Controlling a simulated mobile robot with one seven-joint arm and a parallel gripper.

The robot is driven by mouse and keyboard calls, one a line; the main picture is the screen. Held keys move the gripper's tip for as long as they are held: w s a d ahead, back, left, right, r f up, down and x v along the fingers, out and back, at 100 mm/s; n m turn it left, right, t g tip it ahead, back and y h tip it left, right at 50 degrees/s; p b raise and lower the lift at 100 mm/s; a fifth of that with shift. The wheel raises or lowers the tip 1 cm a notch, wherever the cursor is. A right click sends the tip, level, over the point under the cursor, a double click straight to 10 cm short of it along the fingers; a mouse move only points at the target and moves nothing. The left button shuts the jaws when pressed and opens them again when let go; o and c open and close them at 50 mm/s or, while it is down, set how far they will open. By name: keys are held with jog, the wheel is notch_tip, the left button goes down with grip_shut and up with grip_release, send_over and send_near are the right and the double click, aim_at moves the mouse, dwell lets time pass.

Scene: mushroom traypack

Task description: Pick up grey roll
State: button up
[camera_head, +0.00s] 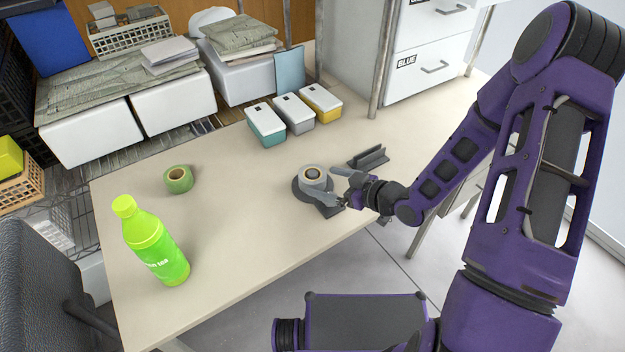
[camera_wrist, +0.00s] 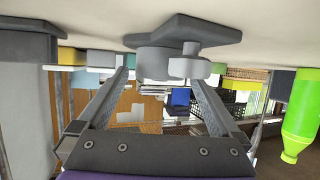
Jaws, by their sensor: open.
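The grey roll (camera_head: 313,177) sits on a dark round base on the table, right of the table's middle. My gripper (camera_head: 335,186) is open at the right side of the roll, its fingers spread and pointing toward it. The wrist view is upside down; there the roll (camera_wrist: 153,63) appears beyond the fingertips of my gripper (camera_wrist: 160,82), roughly between the two fingers. A smaller grey cylinder (camera_wrist: 190,68) shows beside it under the dark base (camera_wrist: 185,32). Nothing is between the fingers. Whether a fingertip touches the roll I cannot tell.
A dark angled holder (camera_head: 369,157) stands behind and right of the roll. A green tape roll (camera_head: 179,179) and a green bottle (camera_head: 155,243) stand to the left. Several small lidded boxes (camera_head: 293,112) line the back. The table (camera_head: 240,225) is clear in front.

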aim_at(317, 177)
jog(key=x, duration=0.5)
jog(key=shift+w+a+r+b, duration=0.15)
jog(key=shift+a+r+b, duration=0.1)
jog(key=shift+r+b, duration=0.1)
jog(key=c, duration=1.1)
notch_tip(317, 177, up, 10)
jog(key=shift+f+p, duration=0.1)
jog(key=shift+p, duration=1.15)
jog(key=shift+w+d+r+m+t, duration=0.25)
jog(key=shift+d+r+m+t, duration=0.05)
jog(key=shift+r, duration=0.2)
jog(key=d+r+m+t+h+p, duration=0.1)
jog(key=d+m+h, duration=0.2)
jog(key=d, duration=0.1)
jog(key=w+d+r+m+t+h+p, duration=0.1)
jog(key=d+m+t+h, duration=0.1)
jog(key=d+m+h, duration=0.1)
jog(key=w+d+r+m+t+h+p, duration=0.1)
jog(key=d+m+h+p, duration=0.1)
jog(key=d, duration=0.5)
jog(key=shift+d+m+h, duration=0.2)
jog(key=shift+m+h, duration=0.6)
jog(key=shift+h, duration=0.5)
